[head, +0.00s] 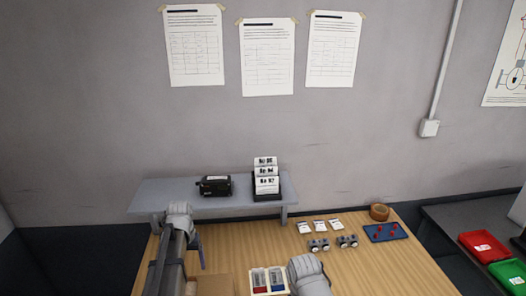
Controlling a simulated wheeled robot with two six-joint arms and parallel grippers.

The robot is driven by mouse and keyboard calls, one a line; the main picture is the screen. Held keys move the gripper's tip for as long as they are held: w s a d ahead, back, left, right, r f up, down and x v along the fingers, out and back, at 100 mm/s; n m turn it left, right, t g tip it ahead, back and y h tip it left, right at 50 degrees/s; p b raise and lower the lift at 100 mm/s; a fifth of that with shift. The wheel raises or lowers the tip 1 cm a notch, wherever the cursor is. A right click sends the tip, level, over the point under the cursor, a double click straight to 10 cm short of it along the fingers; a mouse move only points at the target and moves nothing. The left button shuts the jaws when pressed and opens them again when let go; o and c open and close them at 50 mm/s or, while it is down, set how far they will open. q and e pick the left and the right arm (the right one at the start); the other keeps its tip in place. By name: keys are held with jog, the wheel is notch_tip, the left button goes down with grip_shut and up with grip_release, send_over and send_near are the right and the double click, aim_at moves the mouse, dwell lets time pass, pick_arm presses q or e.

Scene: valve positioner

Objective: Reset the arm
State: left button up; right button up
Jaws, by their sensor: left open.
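My left arm (176,232) comes up from the bottom left. Its rounded grey joint stands in front of the bench shelf. My left gripper (200,262) points down over the left part of the wooden bench top (345,275). It is open, and I see nothing between its fingers. A rounded grey part of my right arm (308,273) shows at the bottom centre, just right of a small tray (268,269) with red and blue parts. My right gripper is not visible.
A grey shelf (150,199) at the back holds a black device (215,186) and a card stand (266,180). Small metal parts (318,245), white labels, a tape roll (379,211) and a blue tray (370,233) lie at right. Red (483,246) and green bins stand beyond. The front right bench is clear.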

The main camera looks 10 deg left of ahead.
pick_arm(q)
jog(key=s+d+f+m, duration=0.1)
jog(key=s+d, duration=0.1)
jog(key=d, duration=0.2)
jog(key=s+d+m+b, duration=0.1)
jog(key=s+d, duration=0.1)
jog(key=d, duration=0.3)
jog(key=s+d+f+m+b, duration=0.1)
jog(key=s+d, duration=0.1)
jog(key=d, duration=0.3)
jog(key=shift+d+f+y, duration=0.1)
jog(key=shift+f+y, duration=0.2)
jog(key=s+d+f+m+b, duration=0.2)
jog(key=s+d+m, duration=0.1)
jog(key=s+d, duration=0.6)
jog(key=shift+s+d+y, duration=0.25)
jog(key=shift+d+y, duration=0.05)
jog(key=shift+d, duration=0.8)
